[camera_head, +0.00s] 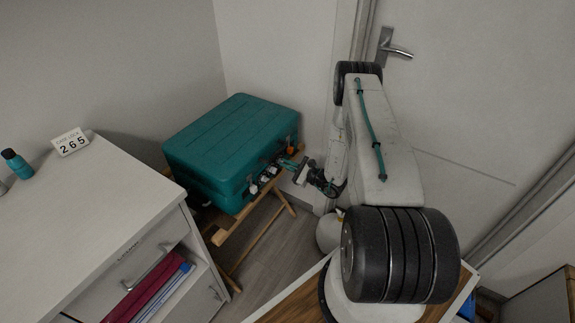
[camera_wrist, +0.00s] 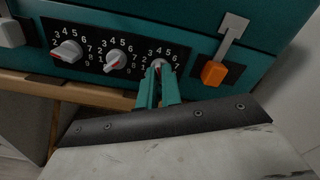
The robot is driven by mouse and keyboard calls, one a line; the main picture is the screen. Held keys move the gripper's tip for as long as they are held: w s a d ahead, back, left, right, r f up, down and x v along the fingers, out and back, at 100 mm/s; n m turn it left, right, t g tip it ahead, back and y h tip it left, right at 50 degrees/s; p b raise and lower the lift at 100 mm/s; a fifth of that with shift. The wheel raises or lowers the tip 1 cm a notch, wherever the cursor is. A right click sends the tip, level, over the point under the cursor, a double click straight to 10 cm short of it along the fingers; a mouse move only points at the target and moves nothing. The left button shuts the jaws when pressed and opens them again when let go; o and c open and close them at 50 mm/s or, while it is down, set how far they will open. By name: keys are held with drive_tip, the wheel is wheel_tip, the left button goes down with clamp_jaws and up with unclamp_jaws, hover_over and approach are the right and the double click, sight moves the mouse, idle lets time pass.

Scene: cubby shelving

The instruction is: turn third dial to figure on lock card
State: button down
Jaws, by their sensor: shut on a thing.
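The lock card (camera_head: 70,142) stands on the white cabinet and reads 265. The teal case (camera_head: 232,145) is closed, with its dials and latches on the front. In the wrist view, the first dial (camera_wrist: 67,52) and second dial (camera_wrist: 115,62) are white knobs with red marks, ringed by numbers on black plates. My gripper (camera_wrist: 157,68) is shut on the third dial (camera_wrist: 160,63), rightmost of the three. Its fingers cover most of that knob, so I cannot tell which figure it points to. In the head view, my gripper (camera_head: 300,172) is at the case front.
A latch with an orange tab (camera_wrist: 213,73) is right of the third dial, and a grey latch (camera_wrist: 11,32) is at the far left. The case rests on a wooden folding stand (camera_head: 238,232). A teal bottle (camera_head: 17,163) stands on the cabinet (camera_head: 95,205). A door (camera_head: 460,110) is behind my arm.

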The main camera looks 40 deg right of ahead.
drive_tip(key=shift+m, duration=3.9)
drive_tip(key=c, duration=1.6)
unclamp_jaws()
drive_tip(key=shift+s, duration=0.1)
drive_tip(key=v, duration=0.7)
drive_tip(key=shift+s+d, duration=0.2)
drive_tip(key=shift+s, duration=0.1)
